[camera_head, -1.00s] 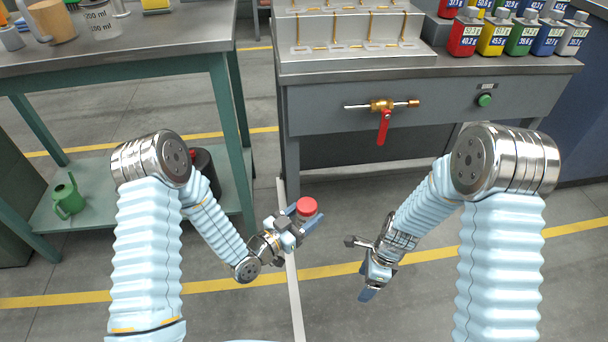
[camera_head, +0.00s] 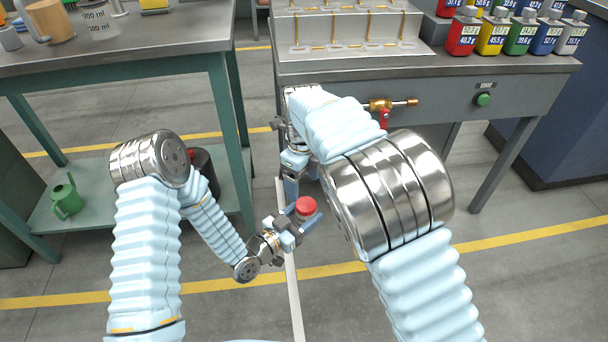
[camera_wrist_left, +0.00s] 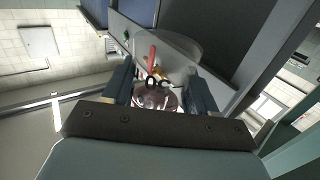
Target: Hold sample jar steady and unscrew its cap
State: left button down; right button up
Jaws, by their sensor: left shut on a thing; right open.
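The sample jar shows its red cap (camera_head: 306,205) on top. My left gripper (camera_head: 302,217) is shut on the jar below the cap and holds it in the air, roughly upright. In the left wrist view the jar (camera_wrist_left: 157,97) sits between the two fingers, and its glass body looks dark and clear with black print. My right gripper (camera_head: 300,181) is open and empty, fingers pointing down. In the head view it appears just above the cap, apart from it. My right arm partly hides its wrist.
The grey bench (camera_head: 460,100) with a red-handled valve (camera_head: 384,118) and a green button stands behind my right arm. A green-framed table (camera_head: 110,60) is at the left, with a green watering can (camera_head: 66,197) on its lower shelf.

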aim_at(309, 204)
notch_tip(309, 204, down, 6)
jog(key=shift+f, duration=0.1)
jog(key=c, duration=1.1)
jog(key=n, duration=0.5)
jog(key=shift+s+n, duration=0.2)
jog(key=shift+n, duration=0.1)
jog(key=shift+c, duration=0.2)
jog(key=n, duration=0.3)
jog(key=shift+s+n, duration=0.15)
jog(key=shift+n, duration=0.25)
jog(key=n, duration=0.3)
jog(key=shift+s+d, duration=0.1)
jog(key=n, duration=0.3)
jog(key=shift+d+n, duration=0.1)
jog(key=shift+n, duration=0.2)
jog(key=n, duration=0.7)
jog(key=shift+s+d, duration=0.15)
jog(key=shift+d, duration=0.1)
jog(key=n, duration=0.3)
jog(key=shift+d, duration=0.1)
jog(key=n, duration=0.7)
jog(key=shift+d, duration=0.2)
jog(key=n, duration=0.6)
jog(key=shift+w+d, duration=0.1)
jog(key=shift+w, duration=0.25)
jog(key=n, duration=0.4)
jog(key=shift+w, duration=0.1)
